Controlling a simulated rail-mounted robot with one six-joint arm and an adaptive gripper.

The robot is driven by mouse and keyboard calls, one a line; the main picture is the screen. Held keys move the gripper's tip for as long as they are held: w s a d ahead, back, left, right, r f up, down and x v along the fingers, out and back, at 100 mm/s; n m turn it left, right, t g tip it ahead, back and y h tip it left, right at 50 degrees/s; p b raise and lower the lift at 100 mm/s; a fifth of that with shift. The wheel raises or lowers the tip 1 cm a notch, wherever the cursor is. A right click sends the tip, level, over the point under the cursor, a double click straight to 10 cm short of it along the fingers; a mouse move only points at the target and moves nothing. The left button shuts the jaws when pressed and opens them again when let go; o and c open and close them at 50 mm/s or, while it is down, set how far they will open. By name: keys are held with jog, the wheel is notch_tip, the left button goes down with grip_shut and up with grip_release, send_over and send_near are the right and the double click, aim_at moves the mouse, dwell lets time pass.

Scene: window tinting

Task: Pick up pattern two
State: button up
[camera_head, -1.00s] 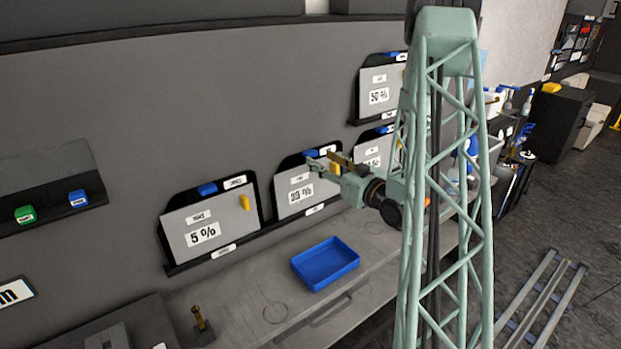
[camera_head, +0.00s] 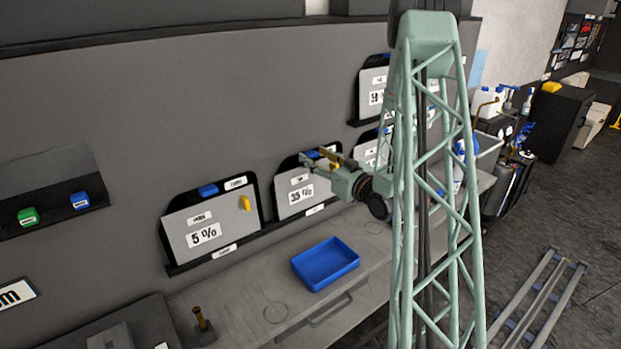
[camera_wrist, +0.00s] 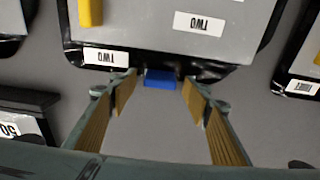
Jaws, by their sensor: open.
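The pattern labelled TWO (camera_wrist: 165,20) fills the top of the wrist view, upside down, on a black backing. It carries a blue tab (camera_wrist: 160,79) at its edge and a yellow piece near the left. It appears to be the 35 % panel (camera_head: 298,197) in the head view, standing on the wall ledge. My gripper (camera_head: 316,160) is at that panel's top edge. In the wrist view my gripper (camera_wrist: 160,92) is open, its two fingers on either side of the blue tab, with gaps on both sides. Nothing is held. The fingers partly cover the panel's top right.
A 5 % panel (camera_head: 190,226) stands to the left, and a 50 % panel (camera_head: 372,84) higher at the right. A blue tray (camera_head: 325,263) lies on the workbench below. A small brass-topped stand (camera_head: 200,325) is at the bench's left.

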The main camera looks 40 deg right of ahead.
jog(key=shift+w, duration=0.65)
jog(key=c, duration=1.2)
jog(key=shift+o, duration=0.2)
jog(key=shift+s+r, duration=0.1)
jog(key=shift+r, duration=0.1)
jog(key=shift+s+r, duration=0.15)
jog(key=shift+r, duration=0.2)
jog(key=shift+r+b, duration=0.55)
jog(key=shift+r, duration=2.4)
jog(key=s+a+b, duration=0.1)
jog(key=s+b, duration=0.1)
jog(key=s, duration=1.7)
jog(key=shift+s+b, duration=0.25)
jog(key=shift+b, duration=0.15)
jog(key=shift+a, duration=0.1)
